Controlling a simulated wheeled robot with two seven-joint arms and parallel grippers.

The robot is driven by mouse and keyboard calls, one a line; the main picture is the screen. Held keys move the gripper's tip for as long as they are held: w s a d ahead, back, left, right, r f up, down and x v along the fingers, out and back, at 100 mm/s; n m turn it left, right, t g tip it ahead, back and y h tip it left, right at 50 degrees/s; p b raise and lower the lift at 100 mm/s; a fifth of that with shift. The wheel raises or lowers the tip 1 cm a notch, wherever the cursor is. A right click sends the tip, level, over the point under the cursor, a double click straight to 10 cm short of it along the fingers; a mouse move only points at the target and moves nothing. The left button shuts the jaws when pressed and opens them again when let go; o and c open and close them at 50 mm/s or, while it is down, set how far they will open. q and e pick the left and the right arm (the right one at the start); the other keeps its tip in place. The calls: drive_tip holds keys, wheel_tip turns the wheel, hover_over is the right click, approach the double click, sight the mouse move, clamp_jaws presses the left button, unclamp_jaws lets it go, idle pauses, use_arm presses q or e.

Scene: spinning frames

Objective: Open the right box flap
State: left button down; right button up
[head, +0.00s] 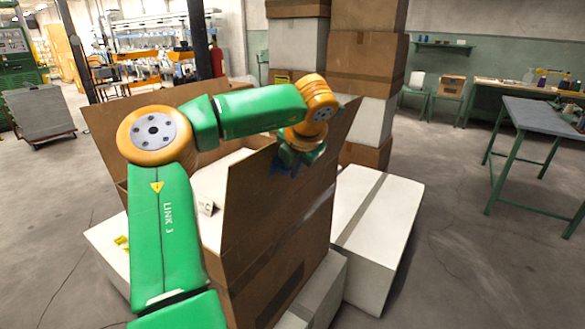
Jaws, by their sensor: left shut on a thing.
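A large brown cardboard box stands in front of me, with its right flap (280,225) raised and roughly upright. My left arm reaches across the box from the left. My left gripper (284,166) is at the upper edge of the right flap and shut on it, though the fingertips are small and partly hidden. Another brown flap (105,125) stands up at the far left side of the box. Part of the box's inside is hidden by my arm and the right flap. My right gripper is not in view.
White boxes (385,225) lie on the floor right beside the box. A tall stack of brown and white cartons (365,62) stands close behind. A green-legged table (545,117) is at the right. Open concrete floor lies at the right front.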

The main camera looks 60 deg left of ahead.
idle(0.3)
use_arm(q)
drive_tip(key=c, duration=1.2)
unclamp_jaws()
drive_tip(key=shift+a, duration=0.1)
drive_tip(key=shift+c, duration=0.2)
drive_tip(key=v, duration=0.7)
drive_tip(key=shift+b, duration=0.45)
drive_tip(key=shift+s, duration=0.1)
